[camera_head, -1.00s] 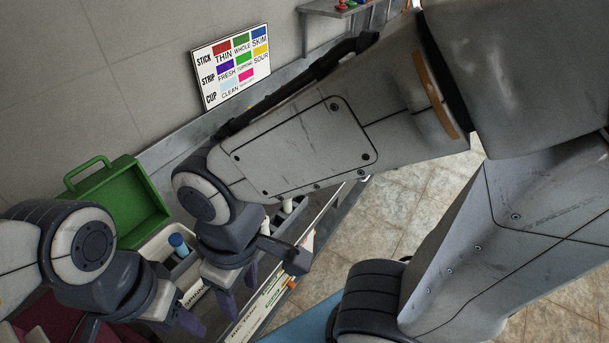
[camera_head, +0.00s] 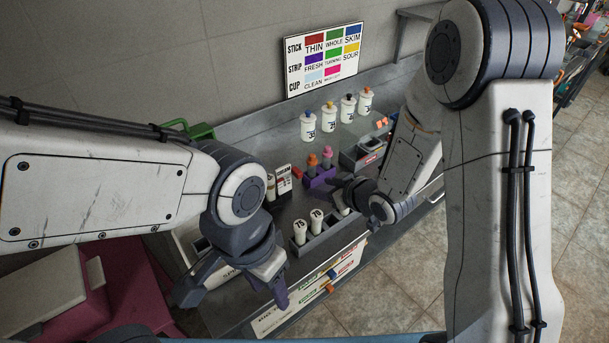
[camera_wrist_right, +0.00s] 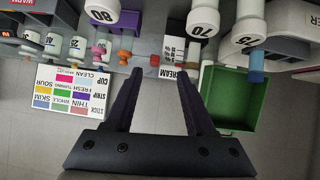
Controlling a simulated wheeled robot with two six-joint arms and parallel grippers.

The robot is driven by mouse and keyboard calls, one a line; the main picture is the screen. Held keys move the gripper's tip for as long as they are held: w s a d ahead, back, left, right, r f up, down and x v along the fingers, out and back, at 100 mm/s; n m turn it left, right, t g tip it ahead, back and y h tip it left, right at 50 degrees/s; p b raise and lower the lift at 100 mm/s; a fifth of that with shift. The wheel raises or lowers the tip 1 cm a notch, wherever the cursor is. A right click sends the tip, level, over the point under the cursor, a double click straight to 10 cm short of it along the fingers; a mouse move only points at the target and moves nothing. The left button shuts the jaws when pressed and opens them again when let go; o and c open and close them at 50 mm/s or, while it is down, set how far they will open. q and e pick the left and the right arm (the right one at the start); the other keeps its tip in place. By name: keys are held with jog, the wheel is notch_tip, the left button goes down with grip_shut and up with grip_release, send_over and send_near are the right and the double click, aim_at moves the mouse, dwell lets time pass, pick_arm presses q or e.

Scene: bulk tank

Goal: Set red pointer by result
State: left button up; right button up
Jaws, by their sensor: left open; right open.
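A white labelled strip (camera_head: 300,303) runs along the bench's front edge. A small orange-red pointer (camera_head: 327,288) sits at it, with a blue piece just above; I cannot tell for sure that this is the red pointer. The result chart (camera_head: 325,60), with coloured STICK, STRIP and CUP rows, leans against the wall; it also shows upside down in the right wrist view (camera_wrist_right: 70,90). My left gripper (camera_head: 235,290) is open and empty at the bench's front left. My right gripper (camera_wrist_right: 158,80) is open and empty over the bench, left of the strip's far end.
A purple rack (camera_head: 320,178) with orange and pink stoppers stands mid-bench. A grey rack (camera_head: 318,243) holds white vials in front. Several white capped bottles (camera_head: 308,126) line the back. A green box (camera_wrist_right: 232,98) and a maroon case (camera_head: 130,290) lie left.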

aim_at(301, 175)
jog(key=shift+t+y, duration=0.7)
jog(key=shift+y, duration=0.2)
jog(key=x, duration=0.3)
jog(key=p+x, duration=0.1)
jog(key=x, duration=0.3)
jog(key=d+p+x, duration=0.1)
jog(key=x, duration=0.3)
jog(key=shift+w+f, duration=0.15)
jog(key=shift+w, duration=0.2)
grip_shut()
